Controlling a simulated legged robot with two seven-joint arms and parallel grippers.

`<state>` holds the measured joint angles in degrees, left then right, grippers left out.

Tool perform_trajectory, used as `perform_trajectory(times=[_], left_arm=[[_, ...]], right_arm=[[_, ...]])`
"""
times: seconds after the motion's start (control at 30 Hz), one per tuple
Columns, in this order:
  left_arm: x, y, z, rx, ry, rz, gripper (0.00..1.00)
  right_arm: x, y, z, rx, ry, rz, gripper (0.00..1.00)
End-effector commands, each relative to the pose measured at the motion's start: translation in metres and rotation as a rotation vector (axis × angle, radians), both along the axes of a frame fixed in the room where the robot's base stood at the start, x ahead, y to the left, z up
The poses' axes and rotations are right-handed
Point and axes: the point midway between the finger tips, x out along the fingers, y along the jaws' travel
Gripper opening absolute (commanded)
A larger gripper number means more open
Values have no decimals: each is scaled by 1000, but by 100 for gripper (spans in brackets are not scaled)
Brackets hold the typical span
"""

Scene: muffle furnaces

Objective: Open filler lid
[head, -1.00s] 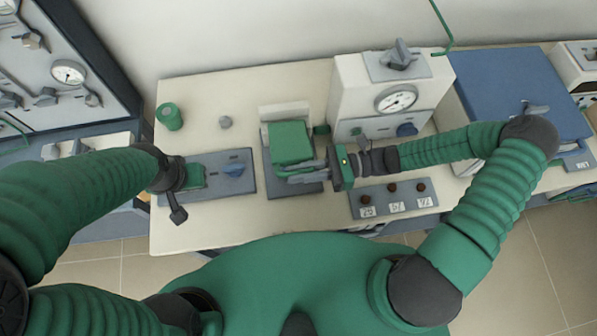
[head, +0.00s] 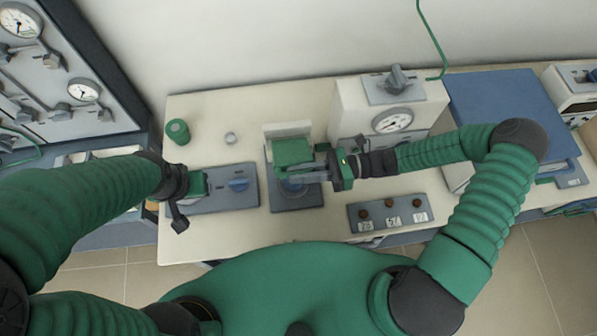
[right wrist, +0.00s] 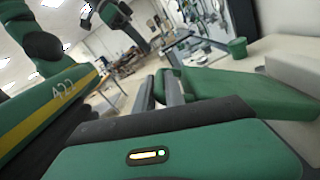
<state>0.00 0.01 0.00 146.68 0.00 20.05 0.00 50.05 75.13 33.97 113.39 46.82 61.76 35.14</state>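The green filler lid (head: 293,152) stands tilted up on its grey base in the head view. A round blue-grey part (head: 293,187) shows below its front edge. My right gripper (head: 312,178) reaches in from the right, its fingers at the lid's front edge. In the right wrist view the green lid (right wrist: 245,98) slants beside the dark fingers (right wrist: 160,90). Whether they grip its edge cannot be told. My left gripper (head: 181,192) is over the left end of the grey panel (head: 215,203), apart from the lid; its fingers are not clear.
A white unit with a dial (head: 392,122) stands behind my right forearm. A block with several brown knobs (head: 366,226) lies at the table's front. A green cup (head: 178,132) and a small grey knob (head: 231,138) stand at the back left. A blue-topped box (head: 505,100) is at right.

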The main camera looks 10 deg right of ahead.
Motion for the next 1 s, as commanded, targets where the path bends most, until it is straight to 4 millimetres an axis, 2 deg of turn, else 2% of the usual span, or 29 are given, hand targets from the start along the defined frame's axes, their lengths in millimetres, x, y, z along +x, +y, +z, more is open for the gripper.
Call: perform_trajectory(times=[0.07,0.53,0.67,0.77,1.0], left_arm=[[0,0,0,0,0,0,0],[0,0,0,0,0,0,0],[0,0,-2,0,0,0,0],[0,0,-8,0,0,0,0],[0,0,-25,0,0,0,0]], right_arm=[[1,-1,-1,-3,-1,-4,23],[0,-1,0,-2,0,-3,23],[1,-7,-2,-3,-2,-4,23],[1,-23,-4,-4,-1,-6,23],[1,-93,-6,-6,-2,-6,23]])
